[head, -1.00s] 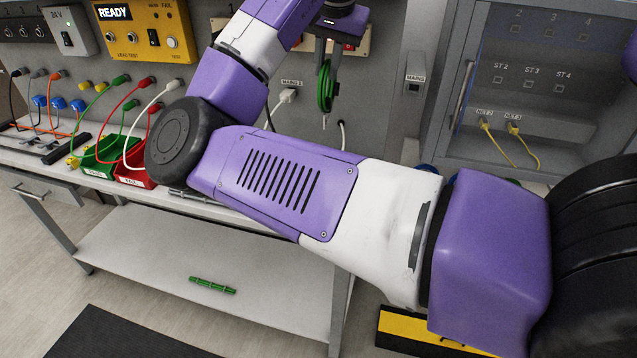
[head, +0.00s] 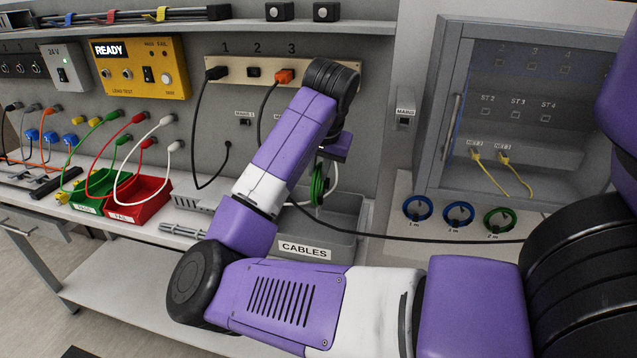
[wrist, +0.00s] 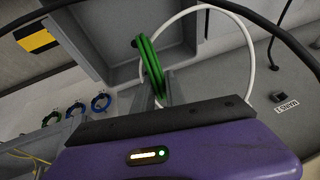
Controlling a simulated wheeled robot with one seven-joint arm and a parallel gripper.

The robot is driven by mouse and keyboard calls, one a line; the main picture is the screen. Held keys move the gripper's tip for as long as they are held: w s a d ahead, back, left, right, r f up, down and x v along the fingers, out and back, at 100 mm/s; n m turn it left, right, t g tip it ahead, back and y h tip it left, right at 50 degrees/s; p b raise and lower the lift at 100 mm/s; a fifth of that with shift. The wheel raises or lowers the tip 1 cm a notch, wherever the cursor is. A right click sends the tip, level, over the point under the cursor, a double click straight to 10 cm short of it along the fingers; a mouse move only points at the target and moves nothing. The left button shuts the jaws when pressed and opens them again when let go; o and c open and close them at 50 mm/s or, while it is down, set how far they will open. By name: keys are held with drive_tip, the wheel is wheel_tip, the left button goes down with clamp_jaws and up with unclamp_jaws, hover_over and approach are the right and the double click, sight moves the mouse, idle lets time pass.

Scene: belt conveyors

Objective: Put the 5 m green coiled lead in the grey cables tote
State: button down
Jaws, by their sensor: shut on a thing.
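The green coiled lead (head: 318,184) hangs from my gripper (head: 323,168), which is partly hidden by my forearm in the head view. In the wrist view, the green lead (wrist: 149,68) sits between the fingers of my gripper (wrist: 162,92), shut on it. The grey tote (head: 343,243) marked CABLES stands on the bench below, and the coil shows above or inside its opening; its exact height is unclear. The tote also shows in the wrist view (wrist: 96,42), beside the coil. My arm hides the tote's left part in the head view.
A black cable (head: 380,236) runs from an orange plug (head: 284,76) across the tote to the right. A white cable (wrist: 222,12) loops close to the coil. Green (head: 96,190) and red bins (head: 150,200) stand left. Blue and green coils (head: 498,220) lie on the right bench.

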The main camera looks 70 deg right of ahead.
drive_tip(key=shift+f, duration=1.85)
drive_tip(key=c, duration=1.4)
unclamp_jaws()
drive_tip(key=shift+f, duration=0.1)
drive_tip(key=shift+o, duration=0.2)
drive_tip(key=v, duration=1.2)
